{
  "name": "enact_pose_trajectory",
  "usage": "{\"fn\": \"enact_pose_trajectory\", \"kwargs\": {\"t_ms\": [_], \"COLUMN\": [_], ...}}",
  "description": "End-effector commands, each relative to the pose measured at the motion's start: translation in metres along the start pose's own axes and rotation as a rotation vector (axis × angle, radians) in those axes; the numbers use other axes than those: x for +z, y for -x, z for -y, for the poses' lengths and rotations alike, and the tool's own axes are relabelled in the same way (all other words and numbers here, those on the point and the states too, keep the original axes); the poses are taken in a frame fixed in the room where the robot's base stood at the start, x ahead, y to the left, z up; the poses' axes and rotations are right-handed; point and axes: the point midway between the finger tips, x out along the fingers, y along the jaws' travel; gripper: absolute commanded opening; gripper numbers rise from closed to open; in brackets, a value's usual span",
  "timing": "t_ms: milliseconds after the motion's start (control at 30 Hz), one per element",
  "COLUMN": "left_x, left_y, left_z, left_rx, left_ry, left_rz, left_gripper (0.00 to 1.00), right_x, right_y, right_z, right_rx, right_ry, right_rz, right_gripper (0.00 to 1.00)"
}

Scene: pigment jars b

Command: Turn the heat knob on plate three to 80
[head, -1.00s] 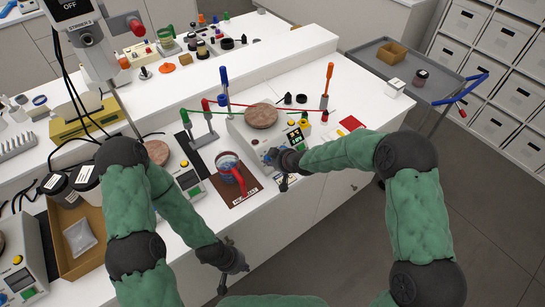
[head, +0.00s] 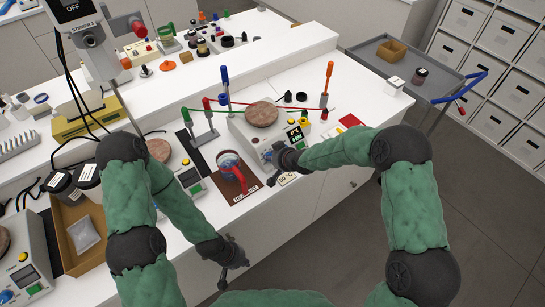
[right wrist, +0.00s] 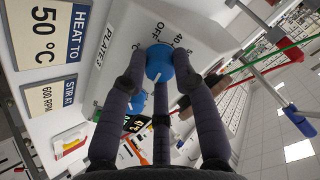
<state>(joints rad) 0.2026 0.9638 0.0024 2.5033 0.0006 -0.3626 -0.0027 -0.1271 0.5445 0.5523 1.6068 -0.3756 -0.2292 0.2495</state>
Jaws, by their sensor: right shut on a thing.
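Plate three (head: 236,122) is a pale hotplate with a round brownish top, on the white bench. Its blue heat knob (right wrist: 158,62) is between the fingers of my right gripper (right wrist: 157,78), which is shut on it. "OFF" and "40" are printed beside the knob, and "PLATE 3" on the panel. A second blue knob (right wrist: 136,103) is partly hidden behind a finger. A lit display (head: 295,136) is on the front; its reading is too small to tell. In the head view my right gripper (head: 272,172) is at the plate's front. My left gripper (head: 230,267) is open and empty before the bench.
A card (right wrist: 47,30) reads "HEAT TO 50 °C"; another (right wrist: 50,97) reads "STIR AT 600 RPM". A mug (head: 229,160) with a red handle stands on a brown mat left of plate three. Green and red rods on stands (head: 207,128) cross close behind the plate.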

Motion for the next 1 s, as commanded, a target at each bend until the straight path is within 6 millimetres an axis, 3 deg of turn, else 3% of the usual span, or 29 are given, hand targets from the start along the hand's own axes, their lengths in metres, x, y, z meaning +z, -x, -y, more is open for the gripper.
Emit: {"fn": "enact_pose_trajectory", "kwargs": {"t_ms": [333,367,400,433,800,1000], "left_x": [0.000,0.000,0.000,0.000,0.000,0.000], "left_y": [0.000,0.000,0.000,0.000,0.000,0.000], "left_z": [0.000,0.000,0.000,0.000,0.000,0.000], "left_rx": [0.000,0.000,0.000,0.000,0.000,0.000], "left_ry": [0.000,0.000,0.000,0.000,0.000,0.000], "left_rz": [0.000,0.000,0.000,0.000,0.000,0.000], "left_gripper": [0.00,0.00,0.00,0.00,0.00,0.00], "right_x": [-0.002,-0.002,-0.002,-0.002,-0.001,-0.002], "right_y": [0.000,0.000,0.000,0.000,0.002,0.021], "right_z": [0.000,0.000,0.000,0.000,0.000,0.000], "right_rx": [0.000,0.000,0.000,0.000,0.000,0.001], "right_ry": [-0.001,-0.001,-0.001,-0.001,-0.001,-0.002], "right_rz": [-0.003,-0.003,-0.003,-0.003,-0.002,-0.003], "right_gripper": [0.00,0.37,0.48,0.52,0.52,0.52]}}
